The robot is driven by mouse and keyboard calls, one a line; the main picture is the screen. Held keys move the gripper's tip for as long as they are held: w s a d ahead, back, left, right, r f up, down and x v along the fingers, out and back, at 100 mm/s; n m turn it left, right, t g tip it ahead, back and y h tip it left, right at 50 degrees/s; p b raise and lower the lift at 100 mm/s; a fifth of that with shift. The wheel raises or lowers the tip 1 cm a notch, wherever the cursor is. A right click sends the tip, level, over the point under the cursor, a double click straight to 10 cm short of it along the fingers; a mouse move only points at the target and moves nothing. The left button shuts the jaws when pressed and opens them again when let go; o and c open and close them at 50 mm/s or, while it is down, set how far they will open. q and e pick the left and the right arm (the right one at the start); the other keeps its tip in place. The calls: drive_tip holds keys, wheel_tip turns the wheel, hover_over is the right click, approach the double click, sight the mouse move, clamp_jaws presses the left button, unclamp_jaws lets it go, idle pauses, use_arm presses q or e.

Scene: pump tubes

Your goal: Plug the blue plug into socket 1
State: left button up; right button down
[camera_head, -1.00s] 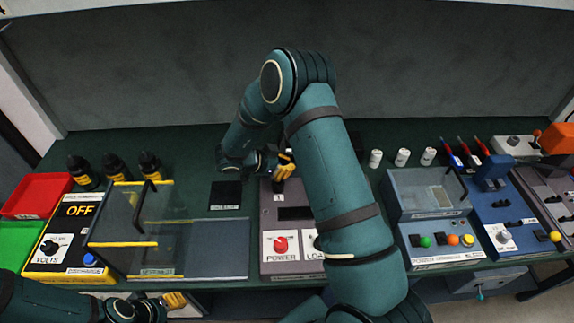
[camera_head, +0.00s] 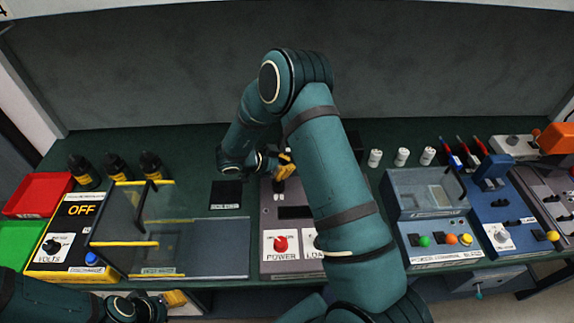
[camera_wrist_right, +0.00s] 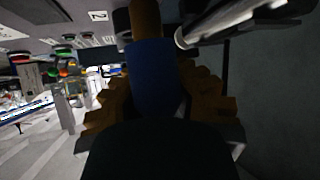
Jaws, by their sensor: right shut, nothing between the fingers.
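My right gripper (camera_head: 285,166) is over the back of the grey power panel (camera_head: 266,213), at a dark upright piece (camera_head: 279,186) above a small white label. I cannot tell whether that piece is the plug or the socket. In the right wrist view a blue cylinder with a brown end, likely the blue plug (camera_wrist_right: 152,75), stands between the amber fingers of my right gripper (camera_wrist_right: 158,105). It looks close to the fingers, but no grip on it is clear. Socket 1 itself is hidden. My left gripper (camera_head: 175,299) is low at the left front; its jaw opening is unclear.
A clear-lidded box (camera_head: 190,262) and the yellow-edged voltage box (camera_head: 75,235) stand left of the panel. A red tray (camera_head: 38,192) is farther left. Right of my arm are white cylinders (camera_head: 402,157) and a grey-blue control box (camera_head: 432,240).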

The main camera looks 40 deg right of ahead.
drive_tip(key=shift+f+b, duration=0.65)
drive_tip(key=shift+f, duration=1.3)
drive_tip(key=c, duration=1.1)
unclamp_jaws()
drive_tip(key=shift+o, duration=0.2)
drive_tip(key=shift+a+r, duration=0.1)
drive_tip(key=v, duration=1.1)
drive_tip(key=shift+a+r, duration=0.25)
drive_tip(key=shift+a, duration=0.05)
